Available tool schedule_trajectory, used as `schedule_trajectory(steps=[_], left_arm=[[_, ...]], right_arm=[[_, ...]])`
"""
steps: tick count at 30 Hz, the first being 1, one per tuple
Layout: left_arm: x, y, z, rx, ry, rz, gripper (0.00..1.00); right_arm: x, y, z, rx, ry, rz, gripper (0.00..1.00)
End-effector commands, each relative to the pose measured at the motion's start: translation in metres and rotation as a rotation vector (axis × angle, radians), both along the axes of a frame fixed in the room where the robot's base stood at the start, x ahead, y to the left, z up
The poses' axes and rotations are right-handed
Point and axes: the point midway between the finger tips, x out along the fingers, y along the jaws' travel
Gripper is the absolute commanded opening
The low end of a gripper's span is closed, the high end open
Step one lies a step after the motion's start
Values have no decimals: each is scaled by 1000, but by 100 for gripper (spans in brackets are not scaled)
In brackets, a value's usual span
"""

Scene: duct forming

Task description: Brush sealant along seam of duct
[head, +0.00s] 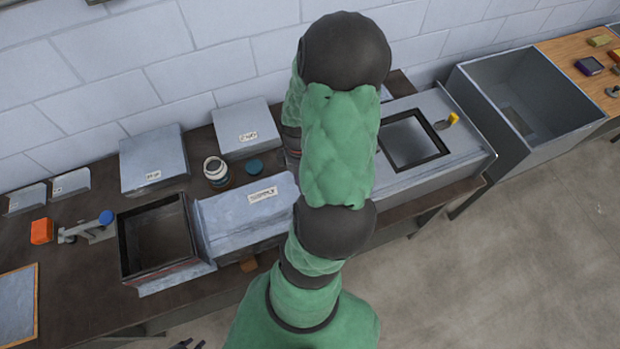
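A grey sheet-metal duct (240,222) with a label reading "SUPPLY" lies on the dark workbench. A dark-rimmed square opening (122,245) is at its left end. My arm covers the middle of the duct run, so any seam there is hidden. A small open jar (214,181) with a white rim stands behind the duct, with a blue lid (254,167) beside it. I cannot make out a brush. Dark tips, apparently of my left gripper (187,345), show at the bottom edge; their opening is unclear. My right gripper is hidden behind the large green arm.
Grey boxes (155,172) stand along the wall. A right-hand duct piece (460,150) has a square opening and a small yellow item (453,118). An orange block (41,231) and a blue-topped tool (106,218) lie at left. A deep grey bin (495,152) stands at right.

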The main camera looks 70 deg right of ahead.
Motion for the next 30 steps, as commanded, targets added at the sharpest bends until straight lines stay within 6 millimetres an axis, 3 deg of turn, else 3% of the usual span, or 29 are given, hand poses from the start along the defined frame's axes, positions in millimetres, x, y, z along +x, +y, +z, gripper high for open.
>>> schedule_trajectory(steps=[17, 30], left_arm=[[0, 0, -1, 0, 0, 0, 31], [0, 0, -6, 0, 0, 0, 31]], right_arm=[[8, 6, 1, -2, -1, 1, 0], [26, 22, -2, -1, 0, 2, 0]])
